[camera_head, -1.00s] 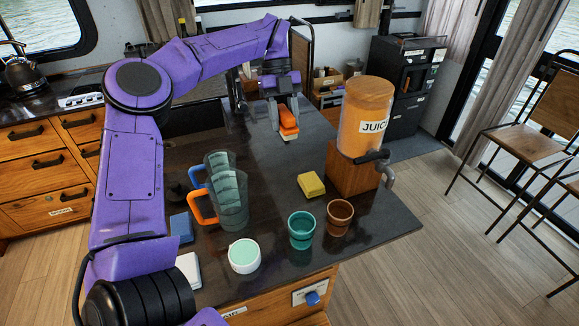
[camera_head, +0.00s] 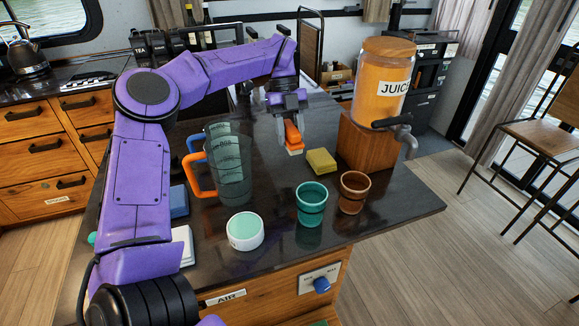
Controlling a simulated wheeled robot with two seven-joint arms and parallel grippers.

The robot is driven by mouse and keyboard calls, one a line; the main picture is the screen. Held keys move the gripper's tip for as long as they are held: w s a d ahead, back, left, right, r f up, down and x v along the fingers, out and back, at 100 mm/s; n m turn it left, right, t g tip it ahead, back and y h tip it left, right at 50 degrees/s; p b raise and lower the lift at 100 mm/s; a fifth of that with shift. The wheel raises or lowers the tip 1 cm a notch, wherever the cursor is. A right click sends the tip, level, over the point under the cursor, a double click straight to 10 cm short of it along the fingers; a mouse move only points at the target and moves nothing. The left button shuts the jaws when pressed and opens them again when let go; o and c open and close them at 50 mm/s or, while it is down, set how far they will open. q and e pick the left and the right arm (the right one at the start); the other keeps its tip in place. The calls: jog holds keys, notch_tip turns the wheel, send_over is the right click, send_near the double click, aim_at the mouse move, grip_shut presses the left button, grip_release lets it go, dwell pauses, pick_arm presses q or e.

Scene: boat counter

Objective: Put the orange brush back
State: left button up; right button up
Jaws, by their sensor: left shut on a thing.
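The orange brush (camera_head: 293,133) has an orange back and a pale lower face. My left gripper (camera_head: 287,127) is shut on it from above and holds it over the dark counter (camera_head: 262,188), behind the yellow sponge. Whether the brush touches the counter I cannot tell. My right gripper is not in the head view.
A yellow sponge (camera_head: 321,161) lies right of the brush, beside the juice dispenser (camera_head: 383,85). Measuring jugs (camera_head: 234,175) stand left of it. A teal cup (camera_head: 311,203), a brown cup (camera_head: 354,191) and a round white container (camera_head: 245,231) stand nearer the front edge.

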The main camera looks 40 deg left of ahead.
pick_arm(q)
notch_tip(320, 180, down, 9)
jog(key=shift+f+p, duration=0.1)
jog(key=shift+p, duration=0.9)
jog(key=shift+f, duration=0.35)
jog(key=o, duration=0.6)
jog(key=shift+b, duration=0.3)
jog(key=o, duration=0.4)
